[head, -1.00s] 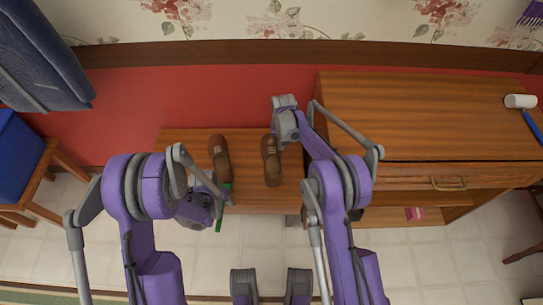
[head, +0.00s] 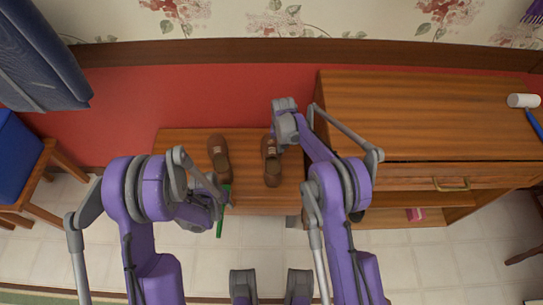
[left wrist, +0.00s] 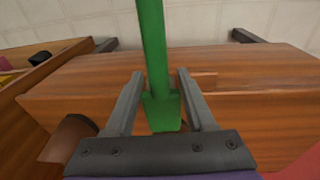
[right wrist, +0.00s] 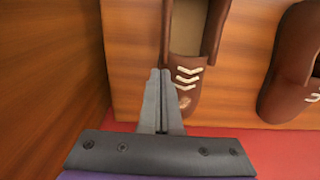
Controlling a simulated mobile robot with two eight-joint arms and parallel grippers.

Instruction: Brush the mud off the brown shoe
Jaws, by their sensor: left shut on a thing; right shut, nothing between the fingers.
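Two brown shoes with pale laces, the left (head: 219,158) and the right (head: 271,160), stand side by side on a low wooden bench (head: 250,203), toes toward the wall. My left gripper (head: 220,192) is shut on a green-handled tool (head: 219,228) at the bench's front edge. The green handle (left wrist: 153,55) runs between its fingers in the left wrist view, and part of a shoe (left wrist: 67,140) shows there. My right gripper (right wrist: 160,74) is shut and empty at the toe of the right shoe (right wrist: 188,92); contact is unclear. I cannot make out mud.
A taller wooden cabinet (head: 430,115) adjoins the bench's right side, with a white roller-like object (head: 522,101) on top. A red wall band (head: 190,98) runs behind. A blue chair (head: 20,150) stands left. Tiled floor (head: 270,240) lies in front.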

